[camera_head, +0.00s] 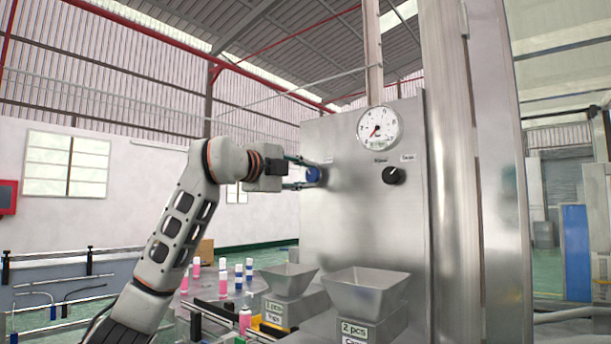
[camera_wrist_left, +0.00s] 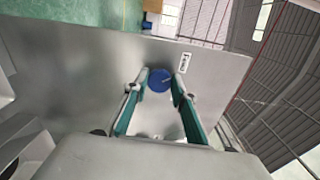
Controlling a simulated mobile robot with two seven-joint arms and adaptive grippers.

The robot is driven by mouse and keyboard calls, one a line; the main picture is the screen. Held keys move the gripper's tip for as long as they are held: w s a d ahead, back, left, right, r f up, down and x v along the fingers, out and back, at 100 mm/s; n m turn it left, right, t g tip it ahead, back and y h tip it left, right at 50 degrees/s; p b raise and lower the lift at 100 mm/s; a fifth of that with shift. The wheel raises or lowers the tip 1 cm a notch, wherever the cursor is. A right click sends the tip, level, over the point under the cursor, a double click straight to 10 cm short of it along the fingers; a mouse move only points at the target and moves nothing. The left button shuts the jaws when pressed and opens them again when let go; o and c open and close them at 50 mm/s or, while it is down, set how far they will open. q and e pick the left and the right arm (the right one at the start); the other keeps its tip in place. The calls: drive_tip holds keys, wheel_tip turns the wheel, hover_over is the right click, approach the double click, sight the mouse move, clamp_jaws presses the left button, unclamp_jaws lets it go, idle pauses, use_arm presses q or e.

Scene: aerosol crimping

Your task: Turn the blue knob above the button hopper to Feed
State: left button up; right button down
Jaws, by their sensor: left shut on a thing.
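The blue knob (camera_head: 313,174) sits on the upright metal panel, left of a black knob, with a small label just above it. In the left wrist view the blue knob (camera_wrist_left: 159,79) lies between the fingertips, with a light pointer mark on its face. My left gripper (camera_head: 300,174) reaches in from the left, its fingers on either side of the blue knob; in the wrist view the left gripper (camera_wrist_left: 160,84) is shut on it. The label (camera_wrist_left: 185,63) is too small to read. Two metal hoppers (camera_head: 289,276) (camera_head: 366,290) stand below. My right gripper is not in view.
A round gauge (camera_head: 379,128) and a black knob (camera_head: 395,175) are on the same panel (camera_head: 345,225). A metal column (camera_head: 470,170) stands at the right. Several pink, white and blue cans (camera_head: 239,276) stand at lower left, below my left arm. The air in front of the panel's middle is clear.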

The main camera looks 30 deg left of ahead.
use_arm(q)
drive_tip(key=shift+n, duration=0.7)
drive_tip(key=o, duration=1.1)
drive_tip(key=s, duration=0.8)
drive_tip(key=s+a, duration=0.1)
drive_tip(key=s, duration=0.3)
